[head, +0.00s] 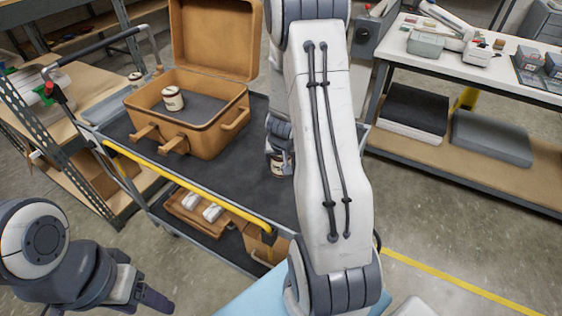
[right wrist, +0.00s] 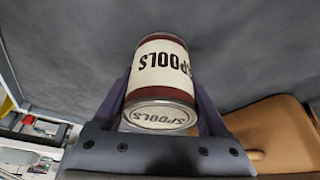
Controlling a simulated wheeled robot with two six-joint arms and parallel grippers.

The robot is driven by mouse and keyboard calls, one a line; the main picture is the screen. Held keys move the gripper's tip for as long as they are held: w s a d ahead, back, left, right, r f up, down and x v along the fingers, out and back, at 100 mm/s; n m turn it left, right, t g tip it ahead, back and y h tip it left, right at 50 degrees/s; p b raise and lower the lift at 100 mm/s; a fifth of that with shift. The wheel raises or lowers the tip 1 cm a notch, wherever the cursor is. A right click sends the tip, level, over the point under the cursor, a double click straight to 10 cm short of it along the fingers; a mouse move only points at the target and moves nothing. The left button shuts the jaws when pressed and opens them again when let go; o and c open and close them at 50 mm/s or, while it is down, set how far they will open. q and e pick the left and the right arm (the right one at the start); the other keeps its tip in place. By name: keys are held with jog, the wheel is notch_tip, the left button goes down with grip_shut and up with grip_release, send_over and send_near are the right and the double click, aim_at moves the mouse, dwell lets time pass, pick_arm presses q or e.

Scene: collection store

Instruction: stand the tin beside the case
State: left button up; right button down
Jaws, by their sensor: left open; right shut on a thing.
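The tan case (head: 232,118) stands open on the cart's dark top, lid raised at the back. A cream tin (head: 172,98) is inside it. My right gripper (right wrist: 161,100) is shut on another tin (right wrist: 160,62), a cream and dark red one lettered SPOOLS. The case (right wrist: 275,135) shows at the lower right of the right wrist view. In the head view my right arm mostly hides this gripper and the held tin, right of the case; I cannot tell if the tin touches the cart. My left gripper (head: 147,296) is open and empty at the lower left, away from the cart.
The cart top (head: 245,165) is bare in front and right of the case. A yellow bar (head: 185,181) runs along its front edge. A small tin-like thing (head: 135,76) sits behind the case on the left. A white-topped bench (head: 470,70) stands at the right.

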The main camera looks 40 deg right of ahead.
jog(key=shift+f+b, duration=0.2)
jog(key=shift+b, duration=0.1)
grip_release()
jog(key=shift+r, duration=0.15)
